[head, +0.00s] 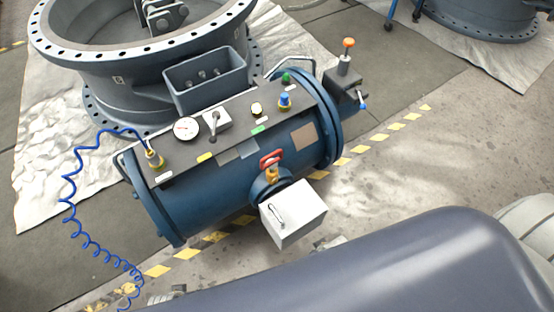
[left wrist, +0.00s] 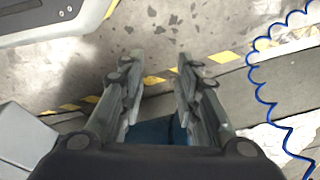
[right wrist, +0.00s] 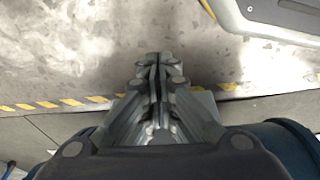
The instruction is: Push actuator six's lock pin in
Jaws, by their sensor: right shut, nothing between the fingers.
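A blue cylindrical actuator (head: 190,205) lies beside a large flanged valve body; I can read no number on it. At its right end a dark block (head: 340,85) carries an upright metal pin with an orange knob (head: 348,43), standing well above the block. A small blue-tipped handle (head: 362,105) sticks out of the same block. I cannot tell for certain which is the lock pin. My left gripper (left wrist: 157,72) is open and empty, with blue surface below it. My right gripper (right wrist: 158,60) is shut and empty. Neither gripper is identifiable in the head view.
A red-handled valve (head: 271,158) and white box (head: 293,214) project in front. A coiled blue hose (head: 75,222) hangs left.

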